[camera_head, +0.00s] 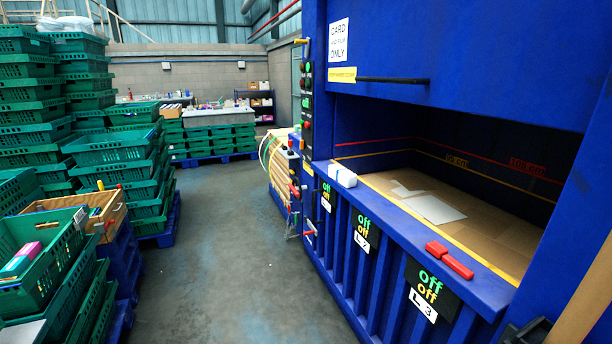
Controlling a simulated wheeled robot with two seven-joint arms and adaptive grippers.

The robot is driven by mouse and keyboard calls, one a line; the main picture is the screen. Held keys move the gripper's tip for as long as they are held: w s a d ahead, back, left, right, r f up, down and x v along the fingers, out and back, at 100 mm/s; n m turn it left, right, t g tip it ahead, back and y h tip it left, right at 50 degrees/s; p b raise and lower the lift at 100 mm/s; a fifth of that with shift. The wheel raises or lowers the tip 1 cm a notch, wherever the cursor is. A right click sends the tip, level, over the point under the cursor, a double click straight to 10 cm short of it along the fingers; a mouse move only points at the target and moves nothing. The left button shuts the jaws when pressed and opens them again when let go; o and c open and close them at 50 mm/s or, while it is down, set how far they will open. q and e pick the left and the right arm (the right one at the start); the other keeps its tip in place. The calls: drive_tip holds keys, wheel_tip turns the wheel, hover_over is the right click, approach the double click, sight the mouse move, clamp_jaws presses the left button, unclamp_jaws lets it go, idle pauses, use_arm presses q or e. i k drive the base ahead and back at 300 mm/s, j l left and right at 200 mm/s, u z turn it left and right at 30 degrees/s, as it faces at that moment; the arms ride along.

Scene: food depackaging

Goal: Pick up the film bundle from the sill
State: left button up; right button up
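A small white bundle (342,175), which looks like the film bundle, lies on the sill (395,205) of the blue baler, at the sill's far left end. Neither of my grippers can be made out in the head view. A dark shape (527,332) is cut off at the bottom right edge, and I cannot tell what it is.
The baler's chamber is open, with cardboard (480,232) and white sheets (433,208) inside. A black bar (393,80) sticks out above the opening. Stacked green crates (30,110) line the left. The grey floor (220,260) between is clear.

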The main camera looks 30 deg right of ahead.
sight(348, 178)
drive_tip(key=i, duration=3.25)
drive_tip(key=z, duration=2.55)
